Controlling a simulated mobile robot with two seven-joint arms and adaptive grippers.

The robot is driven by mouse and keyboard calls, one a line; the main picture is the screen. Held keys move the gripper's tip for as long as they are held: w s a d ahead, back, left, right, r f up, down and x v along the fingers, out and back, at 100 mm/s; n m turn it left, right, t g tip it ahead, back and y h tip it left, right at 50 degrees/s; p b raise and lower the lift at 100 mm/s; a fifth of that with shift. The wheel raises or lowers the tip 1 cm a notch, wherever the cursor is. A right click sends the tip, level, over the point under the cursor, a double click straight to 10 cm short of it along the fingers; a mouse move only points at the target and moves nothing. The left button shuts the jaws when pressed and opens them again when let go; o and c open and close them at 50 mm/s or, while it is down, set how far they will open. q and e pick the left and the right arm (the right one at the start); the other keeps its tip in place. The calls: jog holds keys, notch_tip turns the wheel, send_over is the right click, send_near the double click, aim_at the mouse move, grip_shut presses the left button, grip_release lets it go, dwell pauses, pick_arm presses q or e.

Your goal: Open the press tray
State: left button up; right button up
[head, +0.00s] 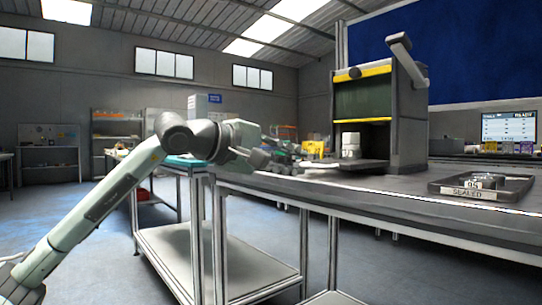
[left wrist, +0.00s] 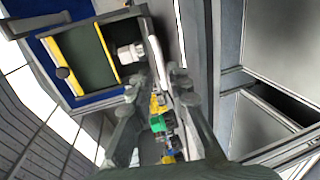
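The press (head: 408,105) is a dark grey box with yellow bars, a dark green front panel and a lever (head: 399,44) on its upper right. It stands on the workbench; in the left wrist view it appears tilted (left wrist: 84,58). A dark flat tray (head: 362,164) shows at its lower opening, with a pale grey block (head: 350,145) there. My left gripper (head: 272,157) is left of the press, apart from it, above the bench's left end. In the left wrist view its two fingers (left wrist: 160,92) are spread with nothing held between them. My right gripper is not in view.
A black tray labelled SEALED (head: 476,193) holds a metallic part on the bench's right. A yellow sign (head: 313,149) and small clutter stand behind my left gripper. A monitor (head: 508,127) is at the far right. The bench top in front of the press is largely clear.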

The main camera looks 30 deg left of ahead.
pick_arm(q)
jog(key=v, duration=0.7)
jog(key=shift+s, duration=0.2)
